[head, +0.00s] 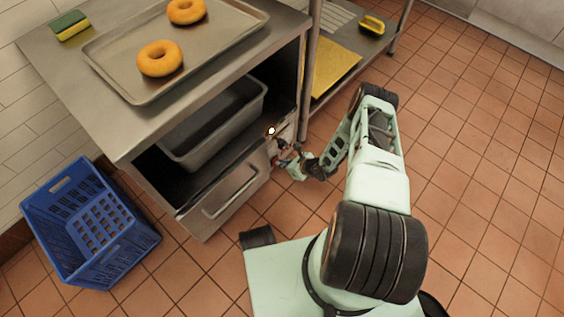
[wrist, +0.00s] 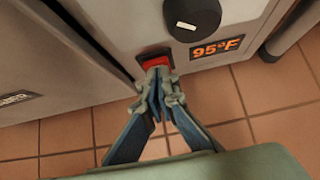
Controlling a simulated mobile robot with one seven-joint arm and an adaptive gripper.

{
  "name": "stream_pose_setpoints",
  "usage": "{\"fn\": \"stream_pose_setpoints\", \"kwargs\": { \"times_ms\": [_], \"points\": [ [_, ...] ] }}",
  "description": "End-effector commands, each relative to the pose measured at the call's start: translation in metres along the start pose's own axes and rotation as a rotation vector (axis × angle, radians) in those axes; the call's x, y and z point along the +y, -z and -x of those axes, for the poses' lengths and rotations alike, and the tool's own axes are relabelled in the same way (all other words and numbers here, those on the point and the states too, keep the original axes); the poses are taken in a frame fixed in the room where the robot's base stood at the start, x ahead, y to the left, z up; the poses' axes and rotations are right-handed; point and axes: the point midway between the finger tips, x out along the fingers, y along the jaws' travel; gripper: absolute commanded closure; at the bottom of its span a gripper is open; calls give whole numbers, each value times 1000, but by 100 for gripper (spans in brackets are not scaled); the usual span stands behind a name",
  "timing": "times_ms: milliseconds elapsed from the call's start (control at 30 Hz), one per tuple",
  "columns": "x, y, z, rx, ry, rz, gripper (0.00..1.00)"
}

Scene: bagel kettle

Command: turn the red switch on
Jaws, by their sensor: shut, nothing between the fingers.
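The red switch (wrist: 155,60) is set in the grey front panel of the metal unit, in the upper middle of the wrist view. A dark frame surrounds it. My gripper (wrist: 158,72) is shut and empty, with its fingertips right at the lower part of the switch and partly covering it. I cannot tell whether the tips touch it or which way the switch is tipped. In the head view my gripper (head: 283,150) is at the right end of the unit's front, beside the drawer; the switch is hidden there.
A black knob (wrist: 192,18) and a lit 95°F display (wrist: 217,48) sit beside the switch. The drawer (head: 228,190) is to its left. A tray (head: 135,72) with two bagels lies on top. A blue crate (head: 90,225) stands on the floor at left. Tiled floor is free at right.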

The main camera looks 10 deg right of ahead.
Motion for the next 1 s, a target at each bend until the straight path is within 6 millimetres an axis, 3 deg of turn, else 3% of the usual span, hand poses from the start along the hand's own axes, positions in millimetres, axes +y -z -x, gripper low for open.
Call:
{"fn": "stream_pose_setpoints", "kwargs": {
  "times_ms": [1000],
  "points": [
    [0, -11, 12, 2, 0, 0, 100]
  ]
}}
